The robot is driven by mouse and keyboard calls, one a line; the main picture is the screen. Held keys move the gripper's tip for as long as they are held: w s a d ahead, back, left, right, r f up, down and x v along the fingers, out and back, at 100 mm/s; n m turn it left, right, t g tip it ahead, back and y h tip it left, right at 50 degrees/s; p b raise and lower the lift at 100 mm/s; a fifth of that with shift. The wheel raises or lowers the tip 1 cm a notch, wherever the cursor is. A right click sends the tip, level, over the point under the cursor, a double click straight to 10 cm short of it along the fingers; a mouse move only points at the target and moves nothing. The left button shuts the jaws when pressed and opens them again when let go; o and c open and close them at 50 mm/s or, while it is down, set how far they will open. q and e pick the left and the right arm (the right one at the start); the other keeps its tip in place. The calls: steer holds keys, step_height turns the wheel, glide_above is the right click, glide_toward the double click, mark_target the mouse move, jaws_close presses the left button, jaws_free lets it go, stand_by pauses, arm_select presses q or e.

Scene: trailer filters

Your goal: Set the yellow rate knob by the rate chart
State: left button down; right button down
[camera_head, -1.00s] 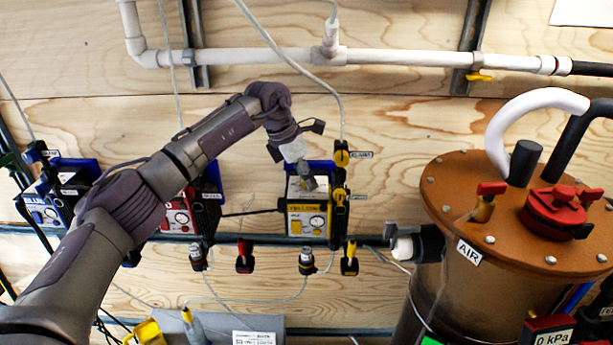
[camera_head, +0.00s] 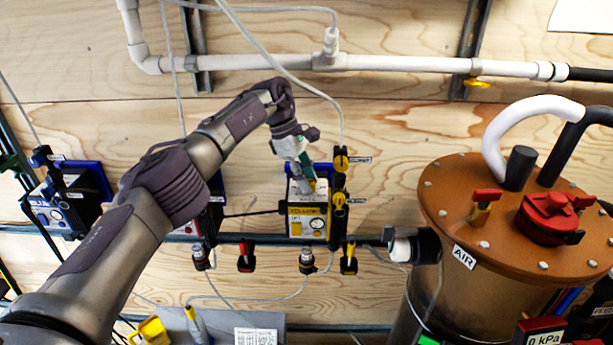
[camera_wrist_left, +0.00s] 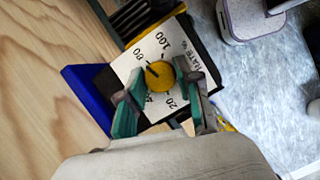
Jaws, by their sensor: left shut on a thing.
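The pump with the yellow label (camera_head: 307,222) hangs on the wall rail in the head view. My left gripper (camera_head: 309,184) reaches down to its top from above. In the left wrist view, the yellow rate knob (camera_wrist_left: 161,76) sits on a white dial plate (camera_wrist_left: 183,47) marked RATE %, with 20, 40, 80 and 100 legible. The teal fingers of my left gripper (camera_wrist_left: 160,78) are shut on the knob from both sides. The knob's dark mark points to the upper left, between the 40 and the 80. I cannot identify the rate chart. My right gripper is out of view.
A pump with a blue label (camera_head: 50,214) and a partly hidden red one (camera_head: 208,220) hang to the left. A brown tank (camera_head: 480,220) marked AIR stands at the right. A white pipe (camera_head: 400,62) runs above. A white sheet (camera_head: 582,14) is cut off at top right.

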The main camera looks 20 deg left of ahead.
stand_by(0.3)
arm_select(q)
steer(key=c, duration=0.8)
jaws_free()
